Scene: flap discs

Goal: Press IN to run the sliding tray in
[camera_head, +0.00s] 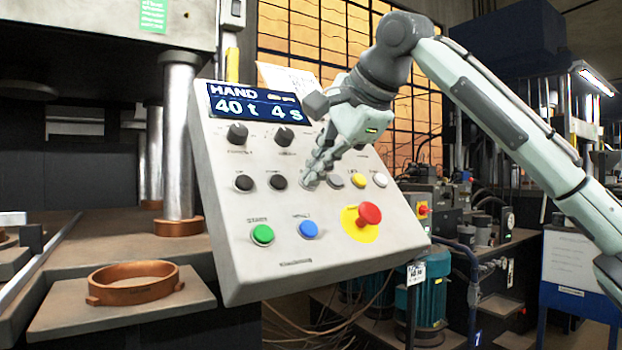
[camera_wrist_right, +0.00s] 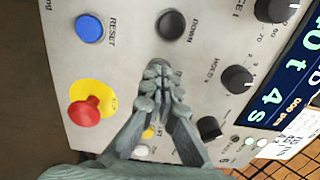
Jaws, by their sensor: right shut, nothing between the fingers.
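The grey control panel (camera_head: 285,255) stands tilted in the middle of the head view, with a lit display (camera_head: 255,104) reading HAND, 40 t, 4 s. My right gripper (camera_head: 312,178) is shut and empty, its fingertips at the middle row of buttons. In the right wrist view, the closed fingertips (camera_wrist_right: 158,76) lie over the place beside the black DOWN button (camera_wrist_right: 171,23). They hide the button there and its label, so I cannot read IN or tell contact. A flat plate (camera_head: 60,318) at the lower left carries a copper ring (camera_head: 137,283); it appears to be the tray.
The panel also has a red mushroom button (camera_head: 369,213) on a yellow disc, a blue RESET button (camera_wrist_right: 89,28), a green button (camera_head: 262,235), a yellow button (camera_head: 358,180) and black knobs (camera_head: 237,134). A steel press column (camera_head: 179,140) stands left of the panel.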

